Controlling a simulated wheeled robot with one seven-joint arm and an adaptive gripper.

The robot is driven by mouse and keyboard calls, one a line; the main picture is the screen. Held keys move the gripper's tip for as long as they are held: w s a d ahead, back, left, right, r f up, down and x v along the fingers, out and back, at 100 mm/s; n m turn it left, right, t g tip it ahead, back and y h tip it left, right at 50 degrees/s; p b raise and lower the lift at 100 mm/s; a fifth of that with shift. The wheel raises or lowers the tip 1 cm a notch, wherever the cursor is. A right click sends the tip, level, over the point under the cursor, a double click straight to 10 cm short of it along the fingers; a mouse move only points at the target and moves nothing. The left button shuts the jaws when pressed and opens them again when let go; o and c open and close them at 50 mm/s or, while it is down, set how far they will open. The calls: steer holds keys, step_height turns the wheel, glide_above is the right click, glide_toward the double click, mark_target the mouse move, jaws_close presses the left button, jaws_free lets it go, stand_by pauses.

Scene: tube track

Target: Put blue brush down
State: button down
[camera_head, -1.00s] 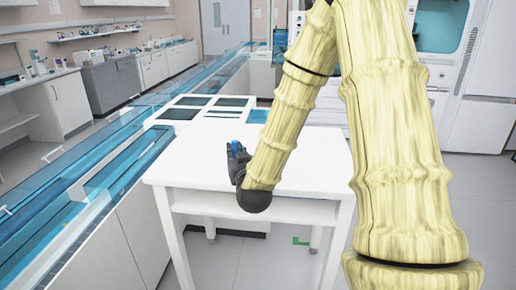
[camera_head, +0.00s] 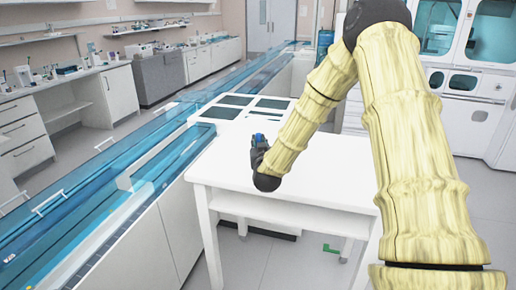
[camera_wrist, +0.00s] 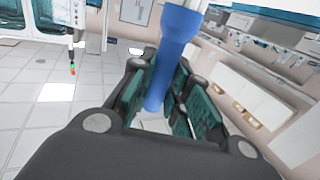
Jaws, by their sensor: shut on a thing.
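The blue brush (camera_wrist: 172,55) stands out between the fingers in the wrist view, its shaft running up past the top edge. My gripper (camera_wrist: 158,95) is shut on it, with the green finger pads on both sides of the shaft. In the head view my gripper (camera_head: 258,150) is over the left part of the white table (camera_head: 330,170), and a small bit of the blue brush (camera_head: 259,138) shows at it. The rest of the brush is hidden there. I cannot tell its height above the tabletop.
A blue-covered tube track (camera_head: 110,165) runs along the left of the table. A white unit with dark panels (camera_head: 237,106) adjoins the table's far left. The visible tabletop right of my arm is clear. Counters with lab items (camera_head: 75,72) stand at the back left.

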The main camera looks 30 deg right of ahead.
steer(key=shift+w+d, duration=0.1)
steer(key=shift+w, duration=0.4)
steer(key=shift+f+p, duration=0.75)
steer(key=shift+f, duration=1)
steer(key=shift+f, duration=0.2)
steer(key=c, duration=1.4)
jaws_free()
steer(key=shift+o, duration=0.2)
steer(key=shift+s+r, duration=0.1)
steer(key=shift+r, duration=0.1)
